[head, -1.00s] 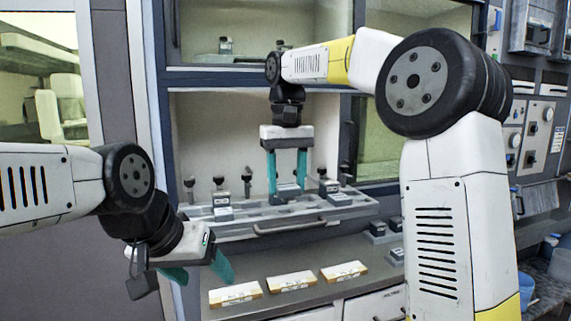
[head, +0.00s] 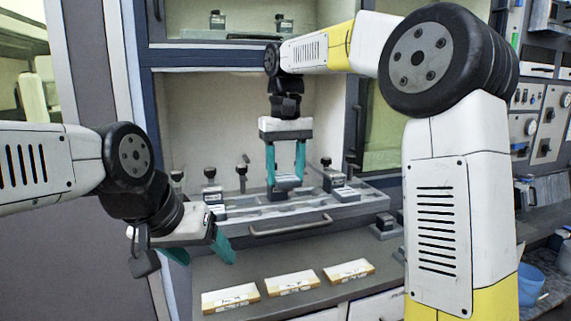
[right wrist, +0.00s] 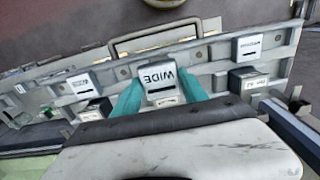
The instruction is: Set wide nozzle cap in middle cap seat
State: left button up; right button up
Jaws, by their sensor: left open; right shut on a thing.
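The wide nozzle cap (head: 288,182) is a small grey block. In the right wrist view its white face reads WIDE (right wrist: 160,82). My right gripper (head: 286,178) is shut on it, with a teal finger on each side. It is over the middle of the grey tray (head: 255,222), between a labelled block on the left (head: 216,211) and one on the right (head: 346,194). The seat beneath is hidden, and I cannot tell whether the cap touches it. My left gripper (head: 203,250) is open and empty, in front of the tray's left end.
The tray has a front bar handle (head: 290,227), and several black-topped posts (head: 210,173) stand behind it. Three labelled cards (head: 292,283) lie on the counter below. A dark block (head: 385,225) stands at the right. The cabinet frame surrounds the tray opening.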

aim_at(286, 191)
jog(key=shift+f, duration=1.85)
jog(key=shift+s+f, duration=0.1)
jog(key=shift+f, duration=0.85)
dwell(0.4)
jog(key=o, duration=1.6)
jog(key=shift+o, duration=0.2)
jog(key=shift+r, duration=0.1)
